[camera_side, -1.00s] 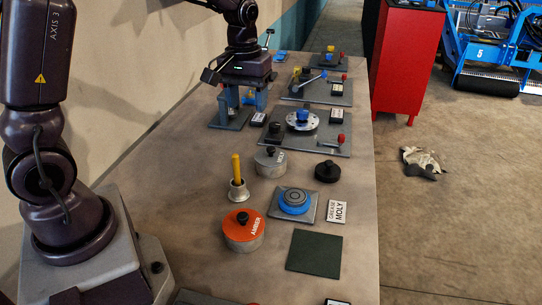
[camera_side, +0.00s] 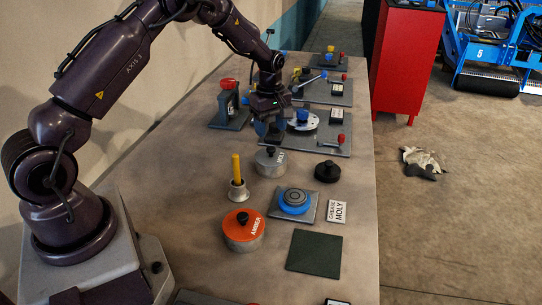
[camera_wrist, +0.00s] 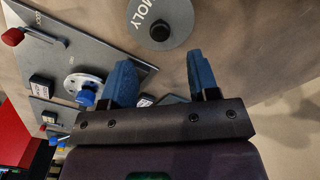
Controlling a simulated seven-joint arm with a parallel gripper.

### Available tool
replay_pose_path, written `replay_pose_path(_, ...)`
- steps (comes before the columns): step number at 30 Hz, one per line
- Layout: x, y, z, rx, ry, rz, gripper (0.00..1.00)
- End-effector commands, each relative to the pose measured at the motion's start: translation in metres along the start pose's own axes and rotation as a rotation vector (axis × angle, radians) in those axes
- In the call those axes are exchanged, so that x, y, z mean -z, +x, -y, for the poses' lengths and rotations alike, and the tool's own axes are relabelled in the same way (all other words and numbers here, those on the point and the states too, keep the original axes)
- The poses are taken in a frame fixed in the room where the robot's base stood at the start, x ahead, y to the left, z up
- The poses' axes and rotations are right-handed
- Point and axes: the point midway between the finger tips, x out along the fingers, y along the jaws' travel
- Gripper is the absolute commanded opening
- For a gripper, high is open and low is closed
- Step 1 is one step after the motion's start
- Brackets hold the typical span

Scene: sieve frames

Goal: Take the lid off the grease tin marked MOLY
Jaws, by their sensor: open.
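A grey round tin (camera_side: 270,162) with a black knob on its lid stands near the middle of the table. In the wrist view its lid (camera_wrist: 178,22) reads MOLY, partly cut off by the picture's top edge. My gripper (camera_side: 272,137) hangs just behind this tin in the side view. In the wrist view my gripper (camera_wrist: 162,78) is open, its two blue fingers apart with nothing between them. The lid lies beyond the fingertips, not touching them. A card (camera_side: 338,211) reading GREASE MOLY lies beside a blue round piece (camera_side: 294,200) on a grey plate.
An orange tin (camera_side: 243,231) marked AMBER stands nearer the camera. A yellow rod in a metal holder (camera_side: 237,180) stands left of the grey tin. A black knob-topped disc (camera_side: 327,171) is to its right. A flange plate (camera_side: 330,140) lies behind. A dark green mat (camera_side: 314,253) is bare.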

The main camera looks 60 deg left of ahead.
Motion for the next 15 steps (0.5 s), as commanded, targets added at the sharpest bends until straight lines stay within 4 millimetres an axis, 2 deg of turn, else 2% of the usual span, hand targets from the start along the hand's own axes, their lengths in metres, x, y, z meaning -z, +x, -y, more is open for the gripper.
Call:
replay_pose_path(3, 0.000, 0.014, 0.000, 0.000, 0.000, 0.000, 0.55)
replay_pose_path(8, 0.000, 0.024, 0.001, 0.001, 0.000, 0.001, 0.55)
replay_pose_path(15, -0.004, 0.060, 0.001, 0.001, 0.000, 0.000, 0.55)
